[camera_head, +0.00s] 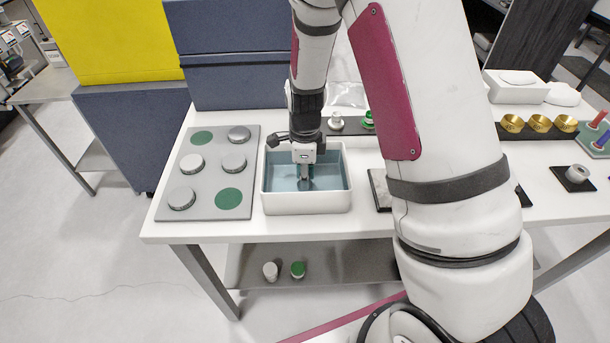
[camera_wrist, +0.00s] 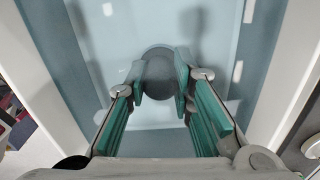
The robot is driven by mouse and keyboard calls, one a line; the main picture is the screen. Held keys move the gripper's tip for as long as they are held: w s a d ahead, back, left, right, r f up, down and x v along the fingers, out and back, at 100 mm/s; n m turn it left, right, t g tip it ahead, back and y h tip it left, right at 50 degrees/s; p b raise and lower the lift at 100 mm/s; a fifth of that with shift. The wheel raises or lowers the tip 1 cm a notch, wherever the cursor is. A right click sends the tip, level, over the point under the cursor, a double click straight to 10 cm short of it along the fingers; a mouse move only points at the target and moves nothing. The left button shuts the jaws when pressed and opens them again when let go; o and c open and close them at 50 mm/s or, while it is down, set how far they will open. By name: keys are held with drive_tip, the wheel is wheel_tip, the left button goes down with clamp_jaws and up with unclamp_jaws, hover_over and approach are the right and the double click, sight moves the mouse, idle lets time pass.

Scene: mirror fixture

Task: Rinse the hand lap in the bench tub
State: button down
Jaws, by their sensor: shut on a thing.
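The bench tub (camera_head: 306,203) is a white rectangular tub with blue-grey water in it, near the front edge of the white bench. My gripper (camera_head: 305,178) points down inside the tub. In the wrist view my gripper (camera_wrist: 160,82) has its green-padded fingers shut on a dark grey round piece (camera_wrist: 159,70), which I take to be the hand lap. The pale tub floor shows beyond it. The fingers hide its sides, and I cannot tell how deep it sits in the water.
Left of the tub is a grey board (camera_head: 210,208) with several grey discs and green round spots. Bottles stand behind the tub. Brass cups (camera_head: 540,123) are at the far right. Two small pieces (camera_head: 283,270) sit on the lower shelf. My arm hides part of the bench.

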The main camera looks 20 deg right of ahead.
drive_tip(key=shift+r+p, duration=1.4)
drive_tip(key=shift+r, duration=2.1)
